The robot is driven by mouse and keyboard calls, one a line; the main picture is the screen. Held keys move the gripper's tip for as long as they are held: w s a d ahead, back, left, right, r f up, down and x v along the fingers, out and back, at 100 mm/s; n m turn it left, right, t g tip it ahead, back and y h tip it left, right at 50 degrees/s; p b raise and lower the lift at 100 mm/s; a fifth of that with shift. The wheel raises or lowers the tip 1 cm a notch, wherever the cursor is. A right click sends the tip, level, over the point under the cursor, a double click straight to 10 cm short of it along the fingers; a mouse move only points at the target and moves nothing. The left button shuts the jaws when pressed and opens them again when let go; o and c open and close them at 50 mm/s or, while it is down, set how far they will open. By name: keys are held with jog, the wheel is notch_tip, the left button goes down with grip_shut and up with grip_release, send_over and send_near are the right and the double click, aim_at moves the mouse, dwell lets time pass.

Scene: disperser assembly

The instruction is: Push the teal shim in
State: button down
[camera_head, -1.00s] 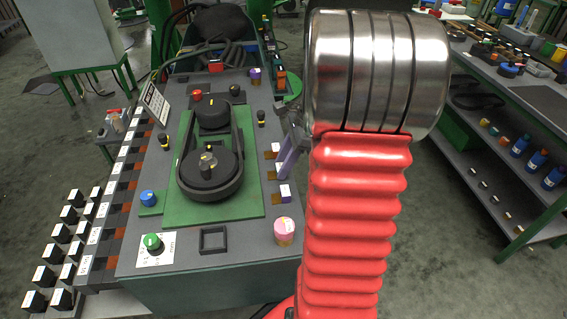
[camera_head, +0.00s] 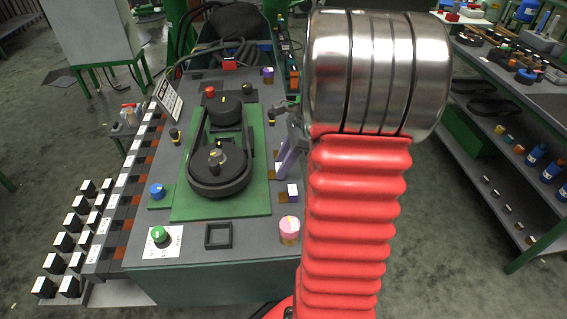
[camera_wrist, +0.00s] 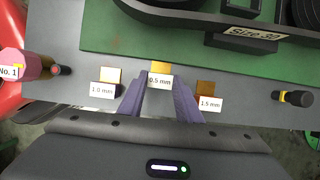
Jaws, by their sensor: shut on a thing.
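No teal shim can be made out in either view. My gripper (camera_wrist: 160,82) has two purple fingers, shut on the small 0.5 mm piece (camera_wrist: 161,68), which shows orange behind a white label. In the head view my gripper (camera_head: 288,155) is at the right edge of the panel, partly hidden by my arm. The green plate (camera_head: 183,203) carries the dark belt and pulley assembly (camera_head: 217,175).
A pink cylinder (camera_head: 289,229) and an empty square black frame (camera_head: 218,236) are at the panel's near edge. A black knob with a yellow mark (camera_wrist: 294,98) stands right of the pieces. Blue (camera_head: 157,191) and green (camera_head: 160,235) knobs are at left.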

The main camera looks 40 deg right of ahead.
jog(key=shift+w+a, duration=0.1)
jog(key=shift+a, duration=0.15)
jog(key=c, duration=1.5)
grip_release()
jog(key=shift+w, duration=0.1)
jog(key=shift+c, duration=0.2)
jog(key=shift+o, duration=1.3)
jog(key=shift+d, duration=0.1)
jog(key=v, duration=1.3)
jog(key=shift+s+d+r, duration=0.2)
jog(key=shift+r, duration=0.1)
